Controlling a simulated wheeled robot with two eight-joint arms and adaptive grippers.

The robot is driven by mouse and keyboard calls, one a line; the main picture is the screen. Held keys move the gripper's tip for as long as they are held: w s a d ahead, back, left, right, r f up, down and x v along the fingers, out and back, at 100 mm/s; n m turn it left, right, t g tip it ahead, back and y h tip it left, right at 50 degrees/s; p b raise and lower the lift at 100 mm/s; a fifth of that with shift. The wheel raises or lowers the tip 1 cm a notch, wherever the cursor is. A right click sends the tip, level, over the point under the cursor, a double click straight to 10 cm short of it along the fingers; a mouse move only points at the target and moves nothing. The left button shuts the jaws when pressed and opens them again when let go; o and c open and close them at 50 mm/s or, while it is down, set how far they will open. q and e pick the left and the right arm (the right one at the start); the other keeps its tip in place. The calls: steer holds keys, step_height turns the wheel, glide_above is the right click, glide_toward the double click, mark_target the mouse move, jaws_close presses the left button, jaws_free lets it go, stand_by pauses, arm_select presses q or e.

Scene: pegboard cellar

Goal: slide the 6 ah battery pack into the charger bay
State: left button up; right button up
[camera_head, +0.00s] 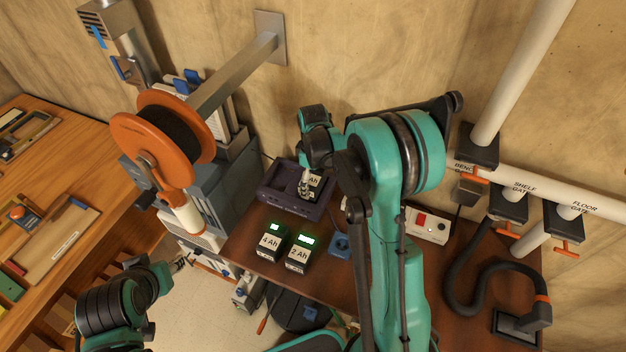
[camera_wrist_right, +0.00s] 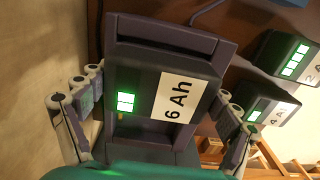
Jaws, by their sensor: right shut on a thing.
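The 6 Ah battery pack (camera_wrist_right: 150,83) is dark, with a white label and a lit green display. My right gripper (camera_wrist_right: 160,88) is shut on it, a finger at each side. In the head view, part of the pack's label (camera_head: 314,181) shows beside my right gripper (camera_head: 306,182). The purple charger (camera_head: 272,203) stands on the brown table. In the right wrist view, the charger's wall (camera_wrist_right: 226,50) frames the pack, which is over or within the bay; I cannot tell how deep it sits.
The 4 Ah pack (camera_head: 271,246) and 2 Ah pack (camera_head: 299,256) stand in front of the charger. A small blue item (camera_head: 340,244) and a switch box (camera_head: 428,226) lie to the right. A hose (camera_head: 462,308) curves at the far right.

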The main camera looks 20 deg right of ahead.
mark_target(313, 176)
steer(key=shift+f, duration=0.25)
steer(key=o, duration=0.8)
steer(key=shift+o, duration=0.2)
steer(key=shift+r, duration=0.1)
steer(key=shift+r+p, duration=1.65)
steer(key=shift+r, duration=1.35)
